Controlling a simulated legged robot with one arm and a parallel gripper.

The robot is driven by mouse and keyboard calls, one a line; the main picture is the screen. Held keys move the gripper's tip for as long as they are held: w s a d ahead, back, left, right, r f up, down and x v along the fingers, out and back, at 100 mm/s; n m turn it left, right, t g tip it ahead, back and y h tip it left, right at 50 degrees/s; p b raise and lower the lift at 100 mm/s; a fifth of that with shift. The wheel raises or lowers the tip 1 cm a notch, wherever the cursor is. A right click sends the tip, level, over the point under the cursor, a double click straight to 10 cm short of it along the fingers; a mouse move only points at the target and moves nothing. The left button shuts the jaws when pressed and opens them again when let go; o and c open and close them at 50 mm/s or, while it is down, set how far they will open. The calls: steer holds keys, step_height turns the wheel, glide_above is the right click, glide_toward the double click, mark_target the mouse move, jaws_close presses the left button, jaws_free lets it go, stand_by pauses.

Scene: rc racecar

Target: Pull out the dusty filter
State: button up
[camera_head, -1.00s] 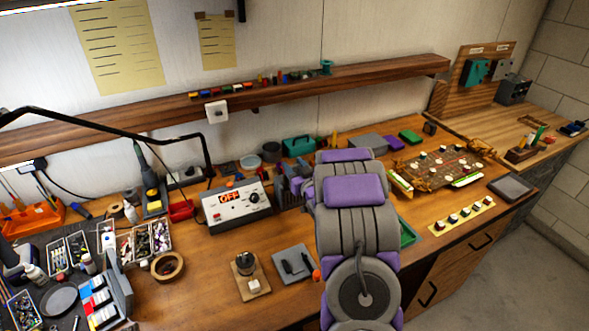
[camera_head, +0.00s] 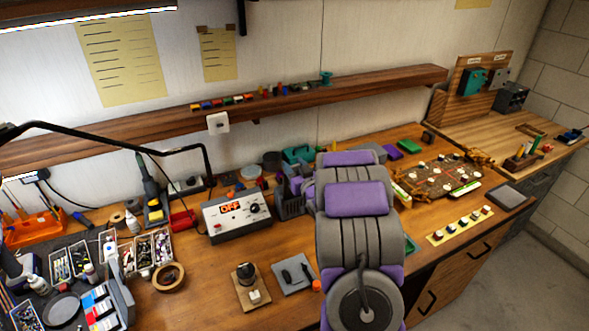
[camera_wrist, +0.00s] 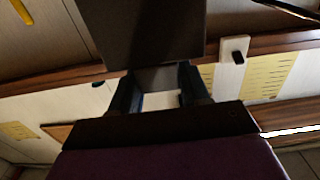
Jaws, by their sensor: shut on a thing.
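In the wrist view my gripper (camera_wrist: 158,88) has its two dark fingers closed on a dark, flat-faced block (camera_wrist: 140,30), which I take to be the filter. Its paler grey lower part (camera_wrist: 158,77) sits between the fingers. The block is in shadow, so I cannot see dust on it.
A control box (camera_head: 236,214) reading OFF stands left of the slotted unit. A wooden shelf (camera_head: 150,117) runs along the wall behind. A tape roll (camera_head: 169,277) and a grey mat (camera_head: 293,275) lie in front.

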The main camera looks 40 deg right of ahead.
steer(key=shift+r+p, duration=0.9)
steer(key=shift+r, duration=1.15)
steer(key=shift+a, duration=0.1)
